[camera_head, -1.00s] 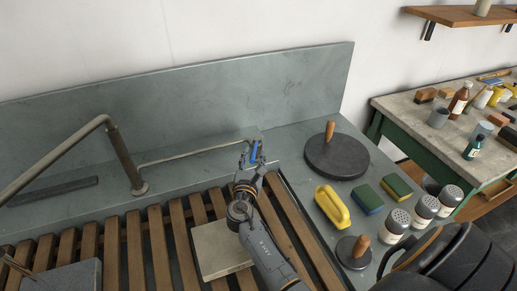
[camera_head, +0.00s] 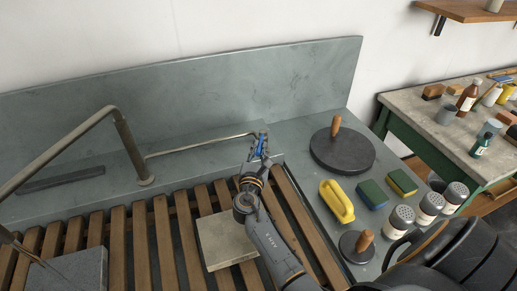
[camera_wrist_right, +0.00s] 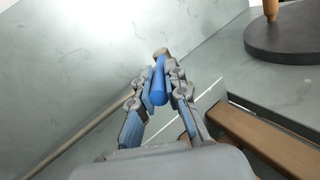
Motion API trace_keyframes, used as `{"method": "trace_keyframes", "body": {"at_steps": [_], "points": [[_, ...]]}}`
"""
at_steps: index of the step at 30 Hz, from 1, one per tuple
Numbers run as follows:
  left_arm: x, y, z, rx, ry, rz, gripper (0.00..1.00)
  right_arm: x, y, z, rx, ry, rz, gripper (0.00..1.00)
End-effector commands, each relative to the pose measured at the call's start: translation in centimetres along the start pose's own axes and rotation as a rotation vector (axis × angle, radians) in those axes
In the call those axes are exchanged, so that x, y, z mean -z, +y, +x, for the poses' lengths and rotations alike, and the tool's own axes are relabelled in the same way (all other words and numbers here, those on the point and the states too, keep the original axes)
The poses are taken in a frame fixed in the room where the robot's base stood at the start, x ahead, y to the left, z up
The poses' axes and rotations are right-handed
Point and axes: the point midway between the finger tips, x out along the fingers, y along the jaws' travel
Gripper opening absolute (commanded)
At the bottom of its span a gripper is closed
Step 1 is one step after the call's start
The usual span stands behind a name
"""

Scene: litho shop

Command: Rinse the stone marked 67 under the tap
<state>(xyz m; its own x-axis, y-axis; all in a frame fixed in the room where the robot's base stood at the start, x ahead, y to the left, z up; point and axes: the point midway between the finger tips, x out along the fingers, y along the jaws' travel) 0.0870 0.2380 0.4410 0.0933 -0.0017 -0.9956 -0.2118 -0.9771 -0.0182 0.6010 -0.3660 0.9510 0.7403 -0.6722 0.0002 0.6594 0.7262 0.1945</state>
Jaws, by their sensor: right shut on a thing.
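My right gripper (camera_head: 260,150) is shut on a blue handle (camera_wrist_right: 159,82) at the end of a thin pipe (camera_head: 200,145) at the back of the sink. A pale beige stone (camera_head: 213,250) lies on the slats, partly hidden by my right arm. A grey stone (camera_head: 75,275) lies on the slats at the lower left, cut off by the frame. I cannot read a number on either stone. My left gripper does not show clearly.
On the right ledge stand a large dark disc with a wooden knob (camera_head: 342,155), a smaller one (camera_head: 356,246), a yellow block-like tool (camera_head: 336,201), two sponges (camera_head: 372,194) and several shakers (camera_head: 400,220). A dark bar (camera_head: 60,180) lies at the back left. A cluttered table (camera_head: 455,135) stands at right.

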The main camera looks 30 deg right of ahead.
Motion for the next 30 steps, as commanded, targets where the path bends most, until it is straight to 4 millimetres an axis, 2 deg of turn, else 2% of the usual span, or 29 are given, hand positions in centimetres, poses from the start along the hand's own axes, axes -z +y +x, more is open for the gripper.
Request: {"method": "trace_keyframes", "body": {"at_steps": [12, 21, 30], "points": [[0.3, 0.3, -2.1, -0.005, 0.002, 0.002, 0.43, -0.7, -2.3, 0.3, -0.234, 0.044, -0.008, 0.0], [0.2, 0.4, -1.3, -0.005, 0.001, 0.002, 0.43, -0.7, -3.7, 0.9, -0.409, 0.078, -0.007, 0.0], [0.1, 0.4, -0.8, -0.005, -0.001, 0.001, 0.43, -0.9, -4.2, 1.2, -0.486, 0.094, -0.001, 0.0]]}}
